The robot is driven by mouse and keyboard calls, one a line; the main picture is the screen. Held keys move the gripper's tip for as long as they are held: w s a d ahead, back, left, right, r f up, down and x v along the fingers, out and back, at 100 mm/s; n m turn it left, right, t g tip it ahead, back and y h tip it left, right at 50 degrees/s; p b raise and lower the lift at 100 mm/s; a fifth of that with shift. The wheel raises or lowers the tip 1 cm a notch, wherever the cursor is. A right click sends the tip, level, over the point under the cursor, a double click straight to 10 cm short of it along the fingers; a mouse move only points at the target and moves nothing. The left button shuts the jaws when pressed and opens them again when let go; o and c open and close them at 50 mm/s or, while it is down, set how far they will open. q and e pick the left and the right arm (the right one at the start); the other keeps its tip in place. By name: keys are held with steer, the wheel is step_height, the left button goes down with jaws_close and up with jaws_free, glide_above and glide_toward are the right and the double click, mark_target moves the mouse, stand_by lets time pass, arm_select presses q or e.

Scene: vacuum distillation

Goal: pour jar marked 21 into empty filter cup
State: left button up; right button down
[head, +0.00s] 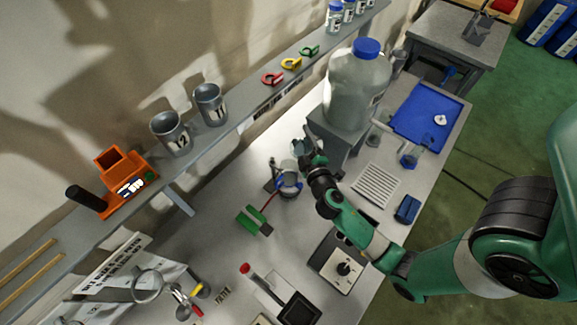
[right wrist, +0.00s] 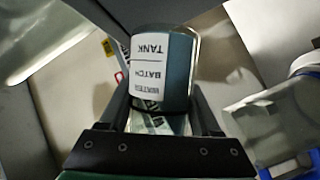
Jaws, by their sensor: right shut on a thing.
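My right gripper (head: 308,158) is shut on a small jar, which shows in the right wrist view (right wrist: 160,65) between the fingers. The jar's label reads "TANK", "BATCH" and "WATER", upside down in that view; I cannot make out a number. In the head view the gripper and jar are just above and right of a filter apparatus (head: 288,183) with a blue ring, which seems to be the filter cup. The inside of that cup is not clear to see. My left gripper is not in view.
A large jug with a blue cap (head: 358,85) stands on a grey block behind the gripper. A blue tray (head: 425,118) and a white rack (head: 376,185) lie to the right. A green clip device (head: 254,220) lies left of the apparatus. Grey mugs (head: 210,104) stand on the shelf.

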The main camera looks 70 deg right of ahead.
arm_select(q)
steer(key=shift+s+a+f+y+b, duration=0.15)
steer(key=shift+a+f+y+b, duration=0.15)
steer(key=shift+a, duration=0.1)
arm_select(e)
steer(key=shift+r+n+h, duration=0.5)
steer(key=shift+r+n, duration=0.15)
steer(key=shift+n, duration=0.45)
stand_by(1.2)
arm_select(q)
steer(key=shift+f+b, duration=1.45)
arm_select(e)
steer(key=shift+w+a+f+n+t, duration=0.25)
steer(key=shift+a+f+n+t, duration=0.15)
steer(key=shift+n, duration=0.4)
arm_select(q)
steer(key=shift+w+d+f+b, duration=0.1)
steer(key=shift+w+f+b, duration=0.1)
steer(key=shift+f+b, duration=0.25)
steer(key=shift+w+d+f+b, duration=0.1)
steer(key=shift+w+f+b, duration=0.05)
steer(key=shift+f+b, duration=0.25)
arm_select(e)
steer(key=shift+w+a+r+n+t+h, duration=0.1)
steer(key=shift+a+r+n+t+h, duration=0.15)
steer(key=shift+n, duration=0.3)
steer(key=shift+w+a+r+n+t+h, duration=0.15)
steer(key=shift+r+n, duration=0.15)
steer(key=shift+n, duration=0.25)
